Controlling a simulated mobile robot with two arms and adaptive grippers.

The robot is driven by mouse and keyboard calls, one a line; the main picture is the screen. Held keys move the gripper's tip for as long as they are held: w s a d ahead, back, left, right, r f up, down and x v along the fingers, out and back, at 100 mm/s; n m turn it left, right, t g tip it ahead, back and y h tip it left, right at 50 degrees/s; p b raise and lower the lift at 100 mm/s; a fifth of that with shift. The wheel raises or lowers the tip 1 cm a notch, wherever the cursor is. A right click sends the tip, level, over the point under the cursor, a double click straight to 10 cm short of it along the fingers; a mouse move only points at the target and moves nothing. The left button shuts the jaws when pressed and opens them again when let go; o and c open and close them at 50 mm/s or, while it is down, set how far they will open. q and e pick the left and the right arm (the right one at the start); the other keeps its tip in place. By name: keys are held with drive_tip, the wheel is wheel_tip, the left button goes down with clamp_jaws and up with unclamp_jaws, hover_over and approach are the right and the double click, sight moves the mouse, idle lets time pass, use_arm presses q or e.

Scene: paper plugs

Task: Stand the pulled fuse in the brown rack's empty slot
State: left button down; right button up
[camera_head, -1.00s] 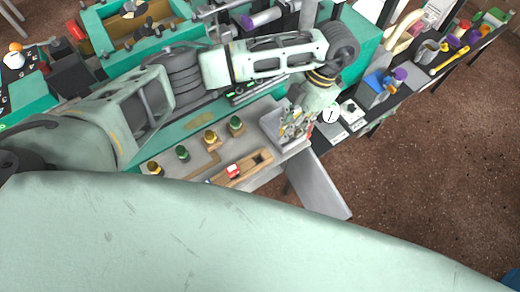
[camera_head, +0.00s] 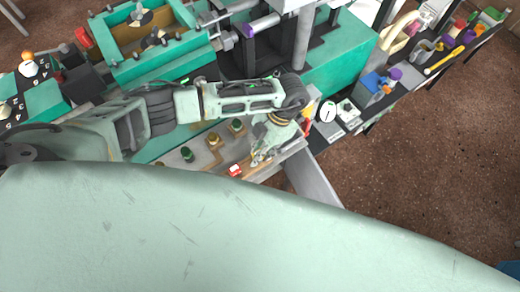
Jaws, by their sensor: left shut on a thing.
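The brown rack (camera_head: 246,173) lies on the grey work surface just beyond my pale green body at the bottom of the view. A red and white fuse (camera_head: 235,170) stands at its left end. My left gripper (camera_head: 256,161) points down over the right part of the rack, just right of the red fuse. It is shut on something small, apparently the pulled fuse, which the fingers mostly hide. I cannot tell whether that fuse touches the rack or hangs above it. The empty slot is covered by the gripper. My right gripper is not in view.
Green and brass knobs (camera_head: 213,139) stand behind the rack on the grey surface. A large green machine (camera_head: 340,50) rises behind. A grey plate (camera_head: 312,182) slopes off the right edge. A dark shelf with a white dial (camera_head: 328,111) stands right.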

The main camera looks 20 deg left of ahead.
use_arm(q)
drive_tip(key=c, duration=2.1)
unclamp_jaws()
drive_tip(key=shift+f, duration=0.15)
drive_tip(key=o, duration=0.5)
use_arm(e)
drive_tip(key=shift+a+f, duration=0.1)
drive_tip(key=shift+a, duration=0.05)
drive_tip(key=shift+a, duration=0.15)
